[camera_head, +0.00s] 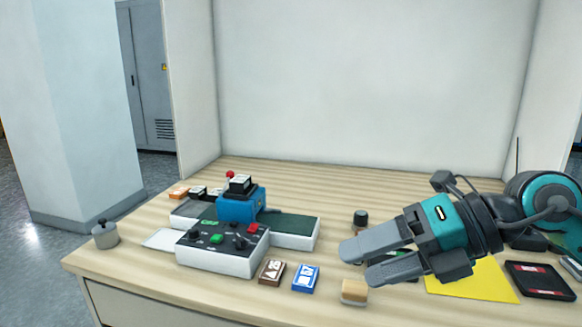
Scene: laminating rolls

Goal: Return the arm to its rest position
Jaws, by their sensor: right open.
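My right gripper (366,262) reaches in from the right on its teal and grey arm and hangs over the right half of the wooden table (330,187). Its two grey fingers point left and stand apart, with nothing seen between them. It is to the right of a machine with a blue head (240,207) and a control box (222,250) with green and red buttons. My left gripper is not in this view.
A brown block (271,271), a blue block (305,279) and a wooden-topped block (354,291) lie near the front edge. A dark-capped jar (360,220) stands behind the gripper. A yellow sheet (478,282) and black tray (540,280) lie right. A metal pot (105,234) stands left.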

